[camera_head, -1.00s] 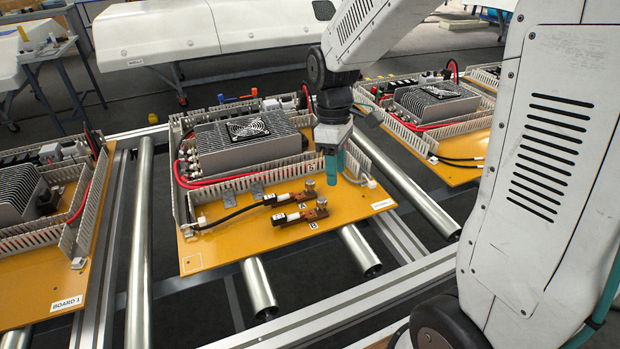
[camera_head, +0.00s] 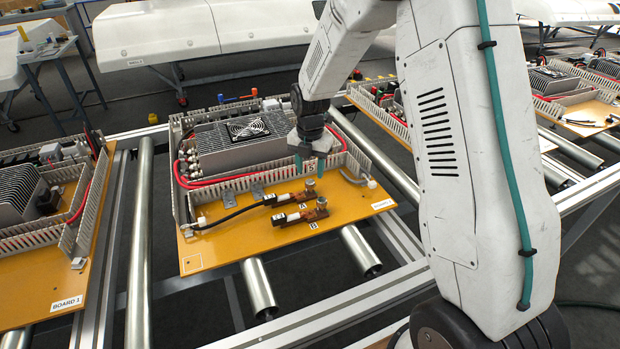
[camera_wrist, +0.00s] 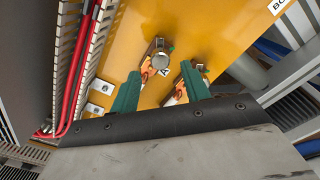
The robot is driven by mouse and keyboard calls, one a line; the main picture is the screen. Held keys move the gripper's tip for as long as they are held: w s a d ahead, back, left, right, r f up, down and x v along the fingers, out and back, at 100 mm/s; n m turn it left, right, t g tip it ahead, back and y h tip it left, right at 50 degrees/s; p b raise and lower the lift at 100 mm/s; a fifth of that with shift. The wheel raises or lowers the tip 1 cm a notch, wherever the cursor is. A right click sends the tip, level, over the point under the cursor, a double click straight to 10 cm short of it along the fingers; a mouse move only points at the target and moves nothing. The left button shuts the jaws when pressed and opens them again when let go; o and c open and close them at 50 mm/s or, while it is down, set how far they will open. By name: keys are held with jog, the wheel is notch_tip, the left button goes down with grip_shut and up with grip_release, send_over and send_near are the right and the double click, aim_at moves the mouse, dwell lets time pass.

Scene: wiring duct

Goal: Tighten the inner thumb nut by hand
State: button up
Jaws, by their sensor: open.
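Two copper terminals are on the orange board (camera_head: 230,255). The inner one, by label A, carries a round metal thumb nut (camera_head: 310,183); the outer one, by label B, carries another nut (camera_head: 321,203). My gripper (camera_head: 310,165) points down just above and behind the inner nut, with its green fingers apart and nothing between them. In the wrist view the inner thumb nut (camera_wrist: 160,61) shows beyond the gap between the fingertips (camera_wrist: 163,72), apart from both. The right finger partly covers the outer terminal (camera_wrist: 183,88).
A finned heat-sink unit with a fan (camera_head: 240,140) stands behind the terminals. A slotted duct wall (camera_head: 375,180) runs along the board's right side. The board's front left is clear.

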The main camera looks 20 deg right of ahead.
aim_at(310, 181)
notch_tip(310, 181, down, 4)
jog(key=shift+f, duration=0.1)
jog(key=c, duration=1)
jog(key=shift+m, duration=0.3)
